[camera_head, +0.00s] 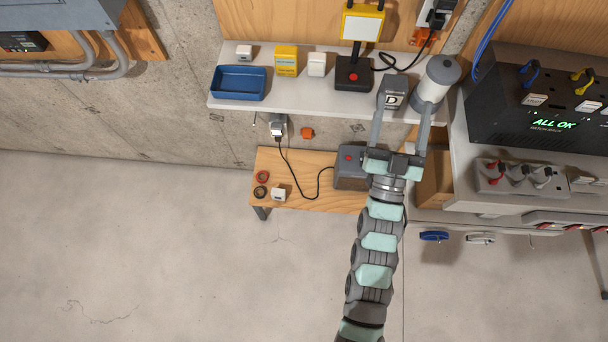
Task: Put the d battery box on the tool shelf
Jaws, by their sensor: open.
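The d battery box (394,92) is a small dark grey box with a white D label. It is at the front right part of the white wall shelf (320,103), which I take to be the tool shelf. The box looks upright; this view does not clearly show whether its base touches the shelf. My gripper (403,108) reaches up from below with its two long grey fingers spread apart. The left finger overlaps or touches the box's left side, and the right finger is clear of it, in front of the grey-and-white canister (435,83).
The shelf also holds a blue tray (238,83), a yellow box (286,61), small white boxes and a black-based yellow lamp (354,73). A wooden bench (305,184) stands below. At right is a black panel (545,110). The floor at left is clear.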

